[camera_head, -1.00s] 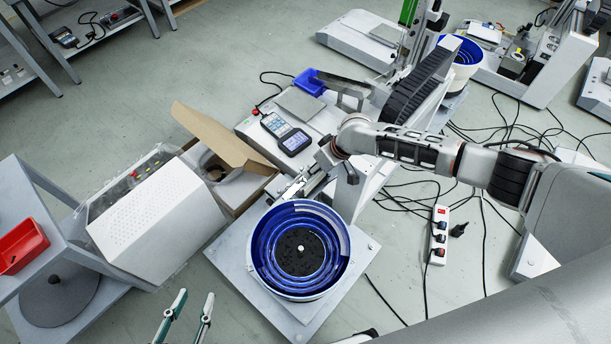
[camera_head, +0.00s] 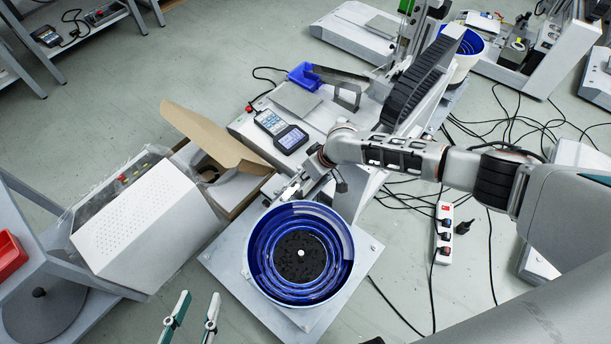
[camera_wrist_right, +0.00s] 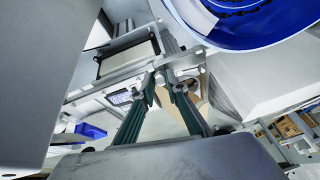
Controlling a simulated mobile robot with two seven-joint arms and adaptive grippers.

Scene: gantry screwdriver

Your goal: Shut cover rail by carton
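The carton (camera_head: 232,187) is an open brown box with raised flaps, between the white perforated housing and the bench. The grey metal rail assembly (camera_head: 291,190) lies beside it, above the blue bowl; I cannot tell how far its cover is closed. In the right wrist view, metal rail parts (camera_wrist_right: 112,67) run close to the fingertips. My right gripper (camera_wrist_right: 161,80) has a visible gap between its green fingers, with nothing clearly held. Its tips are at the rail; contact is unclear. In the head view its fingers are mostly hidden. My left gripper (camera_head: 200,296) is open and empty at the bottom.
The blue bowl feeder (camera_head: 347,262) stands just below the rail. The white perforated housing (camera_head: 140,225) is left of the carton. A handheld pendant (camera_head: 290,139) and a blue bin (camera_head: 304,76) are on the bench. A power strip (camera_head: 444,235) and cables lie on the floor at right.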

